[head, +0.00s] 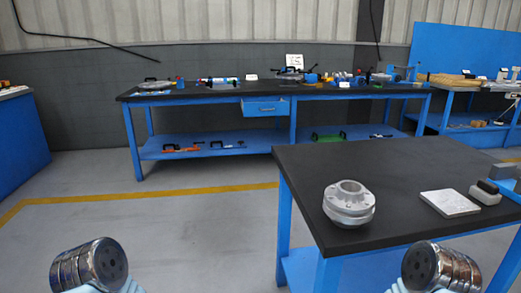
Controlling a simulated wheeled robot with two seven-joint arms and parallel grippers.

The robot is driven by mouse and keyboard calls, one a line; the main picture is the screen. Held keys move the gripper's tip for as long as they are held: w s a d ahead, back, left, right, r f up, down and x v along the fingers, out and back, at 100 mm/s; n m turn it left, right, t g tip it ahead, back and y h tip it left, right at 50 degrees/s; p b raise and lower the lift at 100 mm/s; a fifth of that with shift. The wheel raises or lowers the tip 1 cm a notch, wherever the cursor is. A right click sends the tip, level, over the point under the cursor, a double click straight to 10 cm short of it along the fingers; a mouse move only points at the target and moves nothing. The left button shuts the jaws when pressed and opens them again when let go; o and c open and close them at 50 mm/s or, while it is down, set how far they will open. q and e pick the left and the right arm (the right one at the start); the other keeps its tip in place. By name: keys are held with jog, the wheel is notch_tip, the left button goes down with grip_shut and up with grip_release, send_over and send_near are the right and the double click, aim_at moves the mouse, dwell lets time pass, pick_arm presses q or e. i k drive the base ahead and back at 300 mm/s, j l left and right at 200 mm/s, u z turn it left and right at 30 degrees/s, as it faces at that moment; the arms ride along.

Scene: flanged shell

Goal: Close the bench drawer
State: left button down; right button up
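The blue bench drawer (265,108) hangs under the dark top of the long blue workbench (200,94) at the back wall. A small handle shows on its front. The drawer front appears to stand out a little from the bench edge, but it is far off and I cannot tell how far. Neither gripper is in view; only shiny rounded parts of my two arms show at the bottom left and bottom right. Nothing of mine is near the drawer.
A nearer dark-topped table (400,160) stands at the right, with a flanged metal shell (349,204) and a pale square plate (450,203). Open grey floor (170,235) with a yellow line (150,195) lies before the workbench. Another blue bench (20,135) is at the left edge.

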aim_at(250, 109)
jog(key=i+j+u, duration=0.15)
jog(key=j, duration=0.3)
jog(key=i+j+u, duration=0.15)
jog(key=j, duration=0.3)
jog(key=i+j+u, duration=0.1)
jog(key=i+j, duration=0.35)
jog(key=i, duration=1)
jog(key=i+z, duration=0.15)
jog(key=i, duration=0.35)
jog(key=i+z, duration=0.1)
jog(key=i, duration=0.35)
jog(key=i+j+z, duration=0.15)
jog(key=i, duration=0.35)
jog(key=i+j+z, duration=0.1)
jog(key=i, duration=0.4)
jog(key=i+l+z, duration=0.1)
jog(key=i+z, duration=0.25)
jog(key=i, duration=0.7)
